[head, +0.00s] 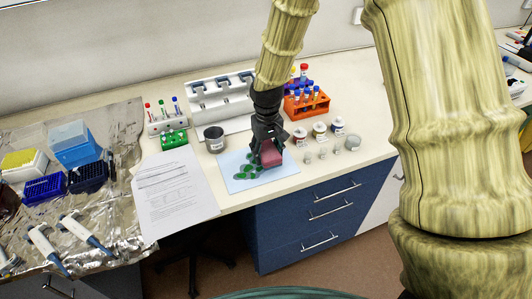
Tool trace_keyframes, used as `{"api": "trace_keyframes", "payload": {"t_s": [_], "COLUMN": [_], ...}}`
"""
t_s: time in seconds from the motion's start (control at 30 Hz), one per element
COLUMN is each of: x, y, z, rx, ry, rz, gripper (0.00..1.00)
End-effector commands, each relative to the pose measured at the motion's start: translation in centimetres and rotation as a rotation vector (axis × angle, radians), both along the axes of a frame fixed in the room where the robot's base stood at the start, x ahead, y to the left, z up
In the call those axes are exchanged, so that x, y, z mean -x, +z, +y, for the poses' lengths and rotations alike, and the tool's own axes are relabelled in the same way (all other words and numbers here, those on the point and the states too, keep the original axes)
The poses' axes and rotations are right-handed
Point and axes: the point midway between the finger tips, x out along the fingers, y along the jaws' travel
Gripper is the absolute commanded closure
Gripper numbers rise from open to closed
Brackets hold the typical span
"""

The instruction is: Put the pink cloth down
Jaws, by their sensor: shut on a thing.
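The pink cloth (270,157) is a small, folded, dark pink block in the head view. My gripper (267,148) points down and is shut on it. The cloth is over the light blue mat with green leaf shapes (257,184), near the bench's front edge. I cannot tell whether the cloth touches the mat. The fingers hide part of the cloth.
A dark grey cup (214,139) stands left of the gripper, near a printed sheet (172,190). Several small jars (319,131) stand close on the right. An orange tube rack (306,104) is behind them. Drawers (322,207) lie below the edge.

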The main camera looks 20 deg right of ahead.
Motion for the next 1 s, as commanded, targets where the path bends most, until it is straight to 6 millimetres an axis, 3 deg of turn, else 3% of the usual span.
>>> {"api": "trace_keyframes", "payload": {"t_s": [0.17,0.63,1.0], "x": [-1.2,-1.2,-1.2], "y": [-0.1,-3.3,-3.8], "z": [-0.1,-0.1,-0.1], "rx": [0.0,0.0,0.0], "ry": [0.001,0.002,0.001], "rz": [0.0,0.001,0.0], "gripper": [0.93,0.93,0.93]}}
